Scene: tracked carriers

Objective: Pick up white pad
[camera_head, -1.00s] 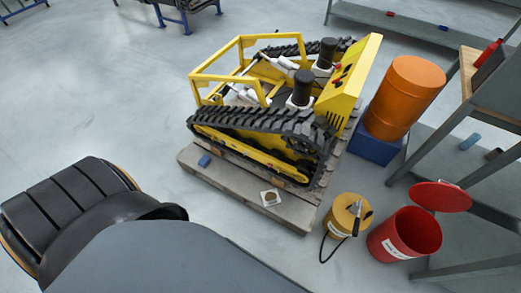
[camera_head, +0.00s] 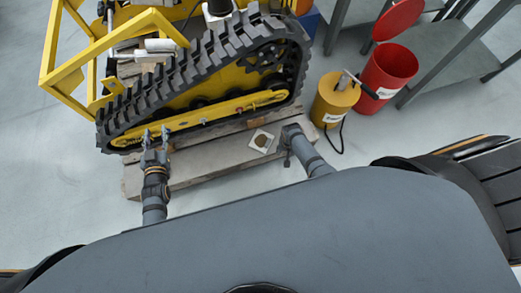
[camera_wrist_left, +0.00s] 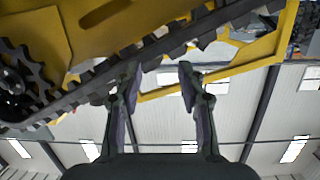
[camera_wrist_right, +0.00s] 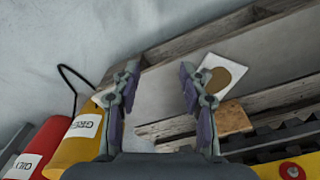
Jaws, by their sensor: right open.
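The white pad (camera_head: 261,141) is a small flat square with a brown round patch. It lies on the grey wooden pallet (camera_head: 205,170), beside the yellow tracked carrier (camera_head: 215,105). My right gripper (camera_head: 289,140) is just right of the pad in the head view, apart from it and empty. In the right wrist view, the pad (camera_wrist_right: 222,74) shows beside and beyond one fingertip of my open right gripper (camera_wrist_right: 157,80). My left gripper (camera_head: 156,134) is at the carrier's near track, left of the pad. In the left wrist view, its fingers (camera_wrist_left: 159,78) are spread with nothing between them.
A yellow can (camera_head: 333,100) with a black hose stands on the floor right of the pallet. A red bin (camera_head: 387,70) with its lid raised stands behind it, near grey shelving (camera_head: 440,50). The floor left of the pallet is clear.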

